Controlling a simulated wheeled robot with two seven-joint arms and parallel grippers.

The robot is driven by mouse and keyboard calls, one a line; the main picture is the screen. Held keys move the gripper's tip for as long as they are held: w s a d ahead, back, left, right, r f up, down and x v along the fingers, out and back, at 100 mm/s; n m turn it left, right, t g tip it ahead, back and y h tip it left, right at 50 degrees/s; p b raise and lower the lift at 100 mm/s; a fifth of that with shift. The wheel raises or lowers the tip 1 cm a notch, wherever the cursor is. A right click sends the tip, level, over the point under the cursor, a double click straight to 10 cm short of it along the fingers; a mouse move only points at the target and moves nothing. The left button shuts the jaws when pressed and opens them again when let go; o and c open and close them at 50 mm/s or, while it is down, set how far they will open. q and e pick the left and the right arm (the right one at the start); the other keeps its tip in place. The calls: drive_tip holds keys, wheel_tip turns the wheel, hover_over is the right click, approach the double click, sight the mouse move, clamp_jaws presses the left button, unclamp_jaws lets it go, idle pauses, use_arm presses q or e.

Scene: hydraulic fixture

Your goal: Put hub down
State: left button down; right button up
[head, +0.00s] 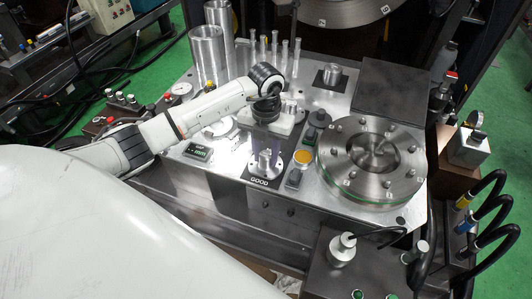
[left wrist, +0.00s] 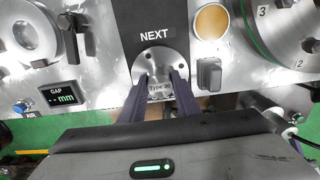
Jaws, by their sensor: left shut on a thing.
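In the left wrist view the left gripper (left wrist: 161,92) is shut on the hub (left wrist: 160,63), whose round bolted flange and "Type" label show. The word NEXT shows on the dark pad (left wrist: 155,12) beyond it. I cannot tell whether the hub touches the pad. My right gripper is not in view.
A GAP display (head: 197,151) stands left of the pad. An orange disc (head: 303,157) and a dark switch (head: 294,178) are close on its right. A large bolted round flange (head: 345,180) stands further right. Another metal part (head: 332,75) sits on a dark pad at the back.

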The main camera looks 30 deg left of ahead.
use_arm(q)
drive_tip(key=c, duration=1.3)
unclamp_jaws()
drive_tip(key=shift+c, duration=0.2)
